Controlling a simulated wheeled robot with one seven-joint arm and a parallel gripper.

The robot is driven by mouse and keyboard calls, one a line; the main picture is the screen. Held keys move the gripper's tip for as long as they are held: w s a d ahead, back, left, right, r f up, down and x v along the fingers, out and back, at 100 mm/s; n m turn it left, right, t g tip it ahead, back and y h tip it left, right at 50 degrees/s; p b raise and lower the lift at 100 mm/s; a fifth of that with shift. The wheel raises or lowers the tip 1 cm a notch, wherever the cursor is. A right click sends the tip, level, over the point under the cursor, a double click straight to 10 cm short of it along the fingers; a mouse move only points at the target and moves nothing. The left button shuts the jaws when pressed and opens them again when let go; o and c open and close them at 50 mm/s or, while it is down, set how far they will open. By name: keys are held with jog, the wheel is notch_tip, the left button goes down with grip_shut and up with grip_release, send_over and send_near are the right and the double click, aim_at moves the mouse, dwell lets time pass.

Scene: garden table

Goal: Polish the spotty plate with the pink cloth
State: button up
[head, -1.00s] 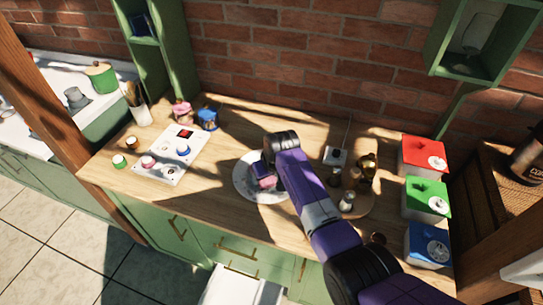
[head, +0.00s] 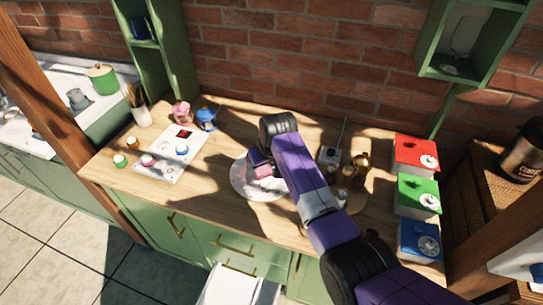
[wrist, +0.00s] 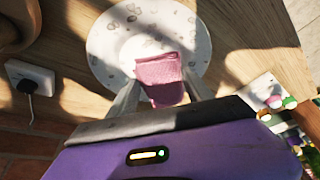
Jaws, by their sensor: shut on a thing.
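The white plate (head: 243,184) lies on the wooden counter, left of my arm. In the wrist view the plate (wrist: 112,38) shows several grey ring-like spots on its rim. My gripper (wrist: 160,88) is shut on the pink cloth (wrist: 160,70), which shows as a small folded block between the two fingers. The head view shows the cloth (head: 263,172) over the upper part of the plate, at my gripper (head: 260,165). I cannot tell whether the cloth touches the plate. My arm hides the plate's right edge in the head view.
A white panel with knobs (head: 163,167) lies left of the plate. Small jars and a brass-coloured grinder (head: 360,162) stand close on the right. Red (head: 408,153), green (head: 416,193) and blue (head: 413,240) canisters line the right end. A socket box (wrist: 30,78) is near the wall.

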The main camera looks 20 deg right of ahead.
jog(key=shift+r, duration=1.45)
jog(key=shift+d, duration=0.1)
